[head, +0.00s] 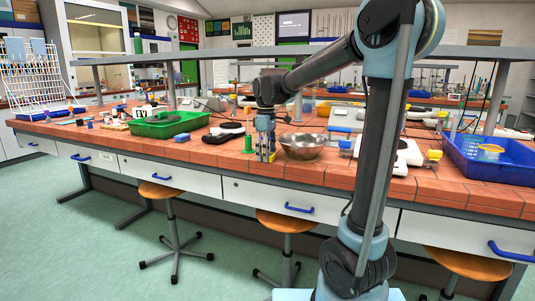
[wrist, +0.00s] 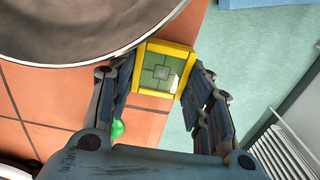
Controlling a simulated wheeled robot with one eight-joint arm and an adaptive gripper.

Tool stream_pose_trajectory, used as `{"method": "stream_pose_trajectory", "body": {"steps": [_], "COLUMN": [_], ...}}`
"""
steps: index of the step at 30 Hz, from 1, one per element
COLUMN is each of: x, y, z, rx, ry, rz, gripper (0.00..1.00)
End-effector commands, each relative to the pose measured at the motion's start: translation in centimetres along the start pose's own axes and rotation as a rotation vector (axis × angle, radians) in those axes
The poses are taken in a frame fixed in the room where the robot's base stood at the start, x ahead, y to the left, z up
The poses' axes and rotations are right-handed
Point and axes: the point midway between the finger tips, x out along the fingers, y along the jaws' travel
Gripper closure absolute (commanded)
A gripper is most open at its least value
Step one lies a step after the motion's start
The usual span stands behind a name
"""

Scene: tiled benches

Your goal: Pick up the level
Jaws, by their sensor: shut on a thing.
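The level shows in the wrist view as a yellow-framed block (wrist: 150,91) with a green middle, seen end-on between my fingers. My gripper (wrist: 161,78) is shut on it, with one finger along each side. In the head view my gripper (head: 265,130) points down at the bench's front part, and the level (head: 267,156) is mostly hidden by the fingers. I cannot tell whether its lower end touches the bench.
A metal bowl (head: 302,147) stands close to the right of my gripper; its rim is near the fingers in the wrist view (wrist: 75,62). A green cylinder (head: 248,143) stands just left. A green tray (head: 168,125) is farther left, a blue bin (head: 490,166) far right. The bench's front edge is close.

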Motion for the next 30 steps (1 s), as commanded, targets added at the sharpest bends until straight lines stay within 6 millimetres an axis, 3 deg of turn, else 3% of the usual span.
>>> {"method": "stream_pose_trajectory", "body": {"steps": [18,19,21,30], "x": [-0.02,-0.02,-0.01,0.0], "y": [-0.86,-0.86,-0.85,-0.77], "z": [-0.2,-0.2,-0.19,-0.11], "rx": [0.0,0.0,0.0,0.002], "ry": [0.0,0.0,0.0,0.0], "rz": [0.0,0.0,0.0,0.0], "gripper": [0.77,0.5,0.34,0.31]}}
